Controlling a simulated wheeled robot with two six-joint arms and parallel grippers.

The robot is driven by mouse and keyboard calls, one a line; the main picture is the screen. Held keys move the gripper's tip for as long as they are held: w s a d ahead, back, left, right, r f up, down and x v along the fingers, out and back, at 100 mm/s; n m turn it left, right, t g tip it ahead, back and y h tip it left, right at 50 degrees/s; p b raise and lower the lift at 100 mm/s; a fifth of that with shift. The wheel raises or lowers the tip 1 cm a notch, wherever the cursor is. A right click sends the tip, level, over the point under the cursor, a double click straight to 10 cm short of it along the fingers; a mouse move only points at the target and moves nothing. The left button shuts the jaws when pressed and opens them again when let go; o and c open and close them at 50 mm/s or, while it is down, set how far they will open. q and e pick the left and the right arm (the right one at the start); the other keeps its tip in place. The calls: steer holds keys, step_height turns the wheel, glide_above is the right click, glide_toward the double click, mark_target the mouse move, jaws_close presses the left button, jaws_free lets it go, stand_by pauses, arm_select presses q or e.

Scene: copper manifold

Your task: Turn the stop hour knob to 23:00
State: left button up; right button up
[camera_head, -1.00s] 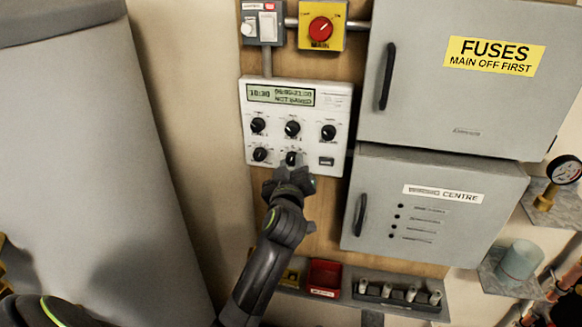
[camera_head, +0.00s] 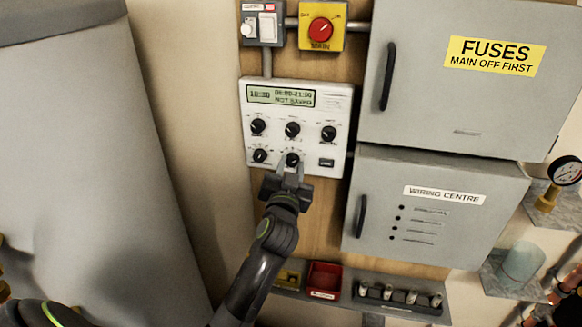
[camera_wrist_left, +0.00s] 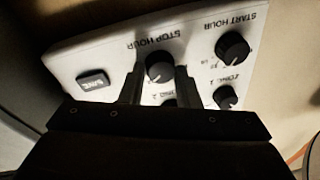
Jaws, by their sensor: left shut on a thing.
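The white controller (camera_head: 305,172) hangs on the wooden board, with several black knobs and a small screen. The stop hour knob (camera_head: 292,159) is the middle one of its lower row. In the wrist view the stop hour knob (camera_wrist_left: 158,68) sits between my two fingers, under the upside-down words STOP HOUR. My left gripper (camera_head: 291,169) is shut on this knob from below; it also shows in the wrist view (camera_wrist_left: 158,84). The screen (camera_head: 281,96) shows small text that seems to read 06:00-21:00 and Not saved. My right gripper is not in view.
The start hour knob (camera_head: 260,155) is close on the left, and a dark save button (camera_head: 326,161) on the right. A grey wiring centre box (camera_head: 440,180) and fuse box stand out at the right. A red bin (camera_head: 324,275) sits on the shelf below.

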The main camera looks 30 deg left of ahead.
arm_select(q)
steer(key=shift+m, duration=0.5)
steer(key=o, duration=1)
steer(key=shift+c, duration=0.2)
steer(key=shift+f, duration=0.15)
